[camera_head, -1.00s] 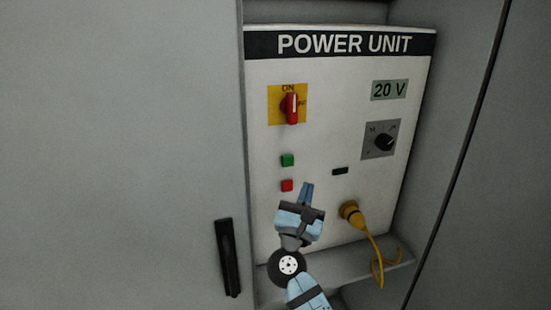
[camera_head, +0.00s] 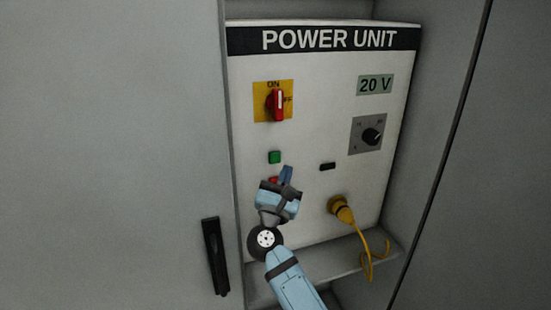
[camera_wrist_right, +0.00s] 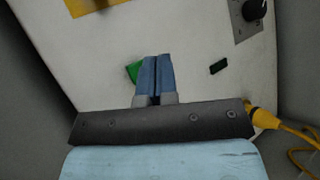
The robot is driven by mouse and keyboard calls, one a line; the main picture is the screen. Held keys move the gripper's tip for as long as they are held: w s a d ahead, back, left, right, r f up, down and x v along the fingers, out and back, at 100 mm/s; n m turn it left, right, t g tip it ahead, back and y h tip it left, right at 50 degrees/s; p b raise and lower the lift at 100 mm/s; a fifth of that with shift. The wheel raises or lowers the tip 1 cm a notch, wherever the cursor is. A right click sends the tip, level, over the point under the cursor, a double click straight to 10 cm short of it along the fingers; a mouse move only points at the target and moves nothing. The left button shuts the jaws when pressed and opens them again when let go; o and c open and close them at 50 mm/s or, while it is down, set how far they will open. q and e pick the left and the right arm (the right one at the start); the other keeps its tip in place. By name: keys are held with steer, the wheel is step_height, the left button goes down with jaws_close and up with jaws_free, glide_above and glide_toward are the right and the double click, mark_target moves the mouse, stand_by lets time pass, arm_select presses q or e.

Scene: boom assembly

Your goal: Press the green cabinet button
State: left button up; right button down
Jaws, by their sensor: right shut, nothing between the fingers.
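My right gripper (camera_head: 286,172) is shut and empty. In the head view its fingertips appear just below and right of the green button. I cannot tell whether they touch the panel. The red button (camera_head: 273,181) lies below the green one and is partly hidden by my gripper. My left gripper is not in view.
A red rotary switch (camera_head: 277,103) on a yellow plate is above the buttons. A black knob (camera_head: 371,136), a 20 V display (camera_head: 375,85) and a yellow plug (camera_head: 341,208) with its cable are to the right. Grey cabinet doors (camera_head: 110,150) flank the panel.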

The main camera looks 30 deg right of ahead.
mark_target(275, 157)
steer(key=w, duration=0.2)
steer(key=w+d+b, duration=0.1)
steer(key=w, duration=0.1)
steer(key=shift+w, duration=0.25)
stand_by(0.4)
steer(key=shift+w+d+b, duration=0.1)
steer(key=shift+b, duration=0.25)
stand_by(1.2)
steer(key=shift+w+d, duration=0.1)
steer(key=shift+w, duration=0.15)
steer(key=shift+w+d+r+b, duration=0.1)
steer(key=shift+w+d+b, duration=0.05)
steer(key=shift+w+b, duration=0.4)
stand_by(0.8)
steer(key=shift+s, duration=0.1)
